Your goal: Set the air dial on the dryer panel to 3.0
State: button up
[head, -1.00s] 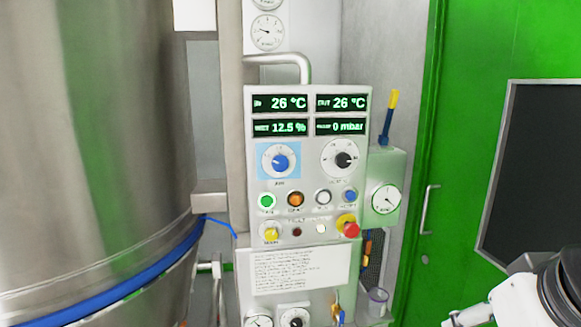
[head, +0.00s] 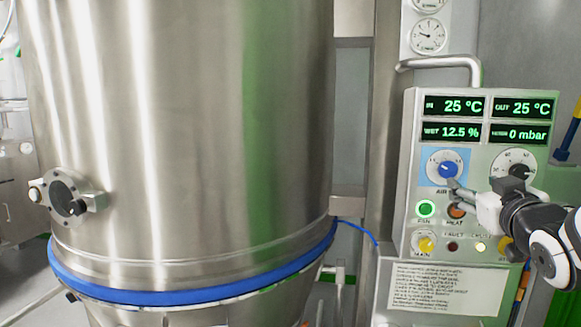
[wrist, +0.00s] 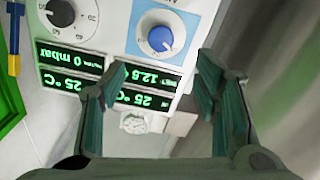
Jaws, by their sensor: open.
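The dryer panel (head: 412,180) stands right of the steel vessel in the head view. Its air dial has a blue knob (head: 447,170) on a white scale over a light blue square; the exact setting is too small to read. In the wrist view the blue knob (wrist: 161,38) shows upside down at top centre, beyond the fingertips. My gripper (head: 457,190) is just below and right of the knob in the head view. In the wrist view my gripper (wrist: 162,72) is open and empty, its two fingers apart, with the knob clear of them.
A black-knobbed dial (head: 513,168) sits right of the air dial, partly behind my arm. Below are the green fan button (head: 426,209), the heat button (head: 457,211) and a yellow knob (head: 426,245). A bent pipe (head: 440,62) tops the panel. The steel vessel (head: 190,130) fills the left.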

aim_at(449, 170)
jog(key=x, duration=1.3)
jog(key=shift+w, duration=0.35)
jog(key=c, duration=1.1)
